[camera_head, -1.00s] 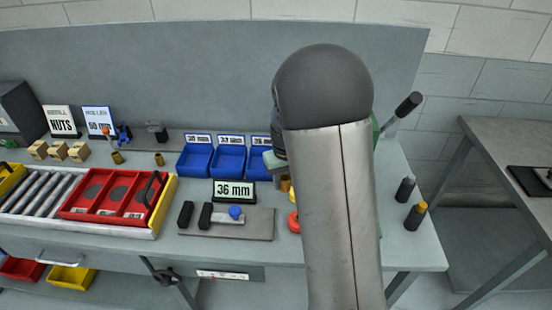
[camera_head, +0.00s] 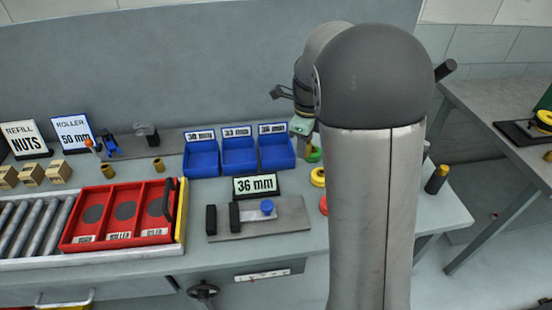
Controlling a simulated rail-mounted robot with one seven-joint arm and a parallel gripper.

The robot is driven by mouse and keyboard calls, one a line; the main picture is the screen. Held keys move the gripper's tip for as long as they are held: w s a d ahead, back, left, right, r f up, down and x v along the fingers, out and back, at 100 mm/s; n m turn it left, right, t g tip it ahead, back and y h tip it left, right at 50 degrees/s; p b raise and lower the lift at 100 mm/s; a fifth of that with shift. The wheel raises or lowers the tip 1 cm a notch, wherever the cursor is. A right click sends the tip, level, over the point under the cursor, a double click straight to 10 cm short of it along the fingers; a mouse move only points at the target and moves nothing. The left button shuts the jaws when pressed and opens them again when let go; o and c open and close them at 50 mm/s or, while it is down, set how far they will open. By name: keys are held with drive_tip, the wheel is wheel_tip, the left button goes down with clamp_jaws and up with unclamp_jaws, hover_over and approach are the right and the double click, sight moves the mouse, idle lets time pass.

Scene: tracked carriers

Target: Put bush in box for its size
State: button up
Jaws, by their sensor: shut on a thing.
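My gripper (camera_head: 303,125) shows only in part, because my own arm covers most of it. It is just right of the blue 36 mm box, above the bench, shut on a brass bush that is mostly hidden. Three open blue boxes stand in a row: the 30 mm box (camera_head: 202,160), the 33 mm box (camera_head: 239,158) and the 36 mm box (camera_head: 277,154). They look empty. Two other brass bushes (camera_head: 108,170) (camera_head: 158,165) stand left of the boxes.
A red tray (camera_head: 122,212) marked roller sits on the roller track at left. Small cardboard boxes (camera_head: 32,174) and signs stand behind it. Yellow and red round pieces (camera_head: 318,177) and a yellow-topped bottle (camera_head: 436,180) are near my arm at right.

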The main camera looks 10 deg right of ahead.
drive_tip(key=shift+r+m, duration=0.1)
drive_tip(key=shift+m, duration=0.4)
drive_tip(key=shift+w+a, duration=0.15)
drive_tip(key=shift+w, duration=0.2)
drive_tip(key=w+a+f+p, duration=0.3)
drive_tip(key=w+f, duration=0.1)
drive_tip(key=w, duration=0.3)
drive_tip(key=p, duration=0.1)
hover_over(276, 157)
drive_tip(key=f, duration=0.5)
drive_tip(key=shift+s+d, duration=0.1)
drive_tip(key=shift+s, duration=0.15)
drive_tip(key=shift+w+f+p, duration=0.25)
drive_tip(key=shift+f+p, duration=0.1)
drive_tip(key=shift+f, duration=1.75)
drive_tip(key=o, duration=1.1)
drive_tip(key=shift+o, duration=0.2)
